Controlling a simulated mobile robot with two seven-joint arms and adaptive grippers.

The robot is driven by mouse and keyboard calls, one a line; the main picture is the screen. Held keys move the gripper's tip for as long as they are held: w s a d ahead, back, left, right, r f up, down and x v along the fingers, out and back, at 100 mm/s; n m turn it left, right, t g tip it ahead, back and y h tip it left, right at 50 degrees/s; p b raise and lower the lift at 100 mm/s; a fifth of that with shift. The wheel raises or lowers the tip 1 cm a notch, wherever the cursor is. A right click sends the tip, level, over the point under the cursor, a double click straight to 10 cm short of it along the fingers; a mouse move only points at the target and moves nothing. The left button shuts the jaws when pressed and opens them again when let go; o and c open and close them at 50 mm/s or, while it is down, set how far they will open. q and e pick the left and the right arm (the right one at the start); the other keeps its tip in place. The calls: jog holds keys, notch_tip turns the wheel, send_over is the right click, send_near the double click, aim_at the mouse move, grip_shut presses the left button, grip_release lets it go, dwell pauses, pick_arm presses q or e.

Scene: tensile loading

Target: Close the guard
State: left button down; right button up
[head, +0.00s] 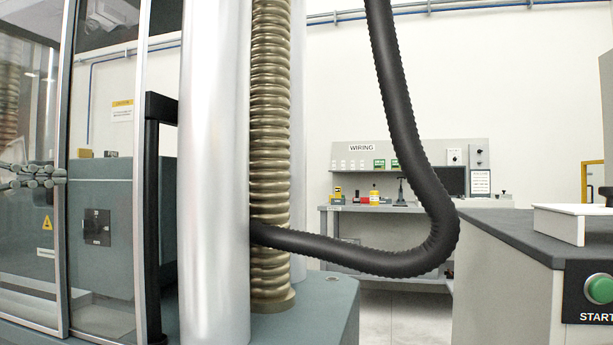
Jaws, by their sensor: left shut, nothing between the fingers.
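The guard (139,130) is a clear panel in a metal frame at the left of the head view, with a tall black handle (153,230) at its right edge. A second framed clear panel (30,245) is to its left. Whether the guard is open or closed is not clear from this view. My left gripper (58,177) comes in at the left edge, grey and jointed, with its fingers shut and empty. It is left of the handle and apart from it; whether it touches the panel cannot be told. My right gripper is not in view.
A silver column (214,180) and a ribbed bellows column (270,140) stand right of the handle. A black hose (405,130) hangs in a loop. A grey console (510,240) with a green START button (599,288) is at right. A wiring bench (385,208) stands behind.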

pick_arm(q)
jog(key=shift+w+a+r+y, duration=0.1)
jog(key=shift+a+r+y, duration=0.1)
jog(key=shift+a+y, duration=0.15)
dwell(0.5)
jog(key=shift+d, duration=0.1)
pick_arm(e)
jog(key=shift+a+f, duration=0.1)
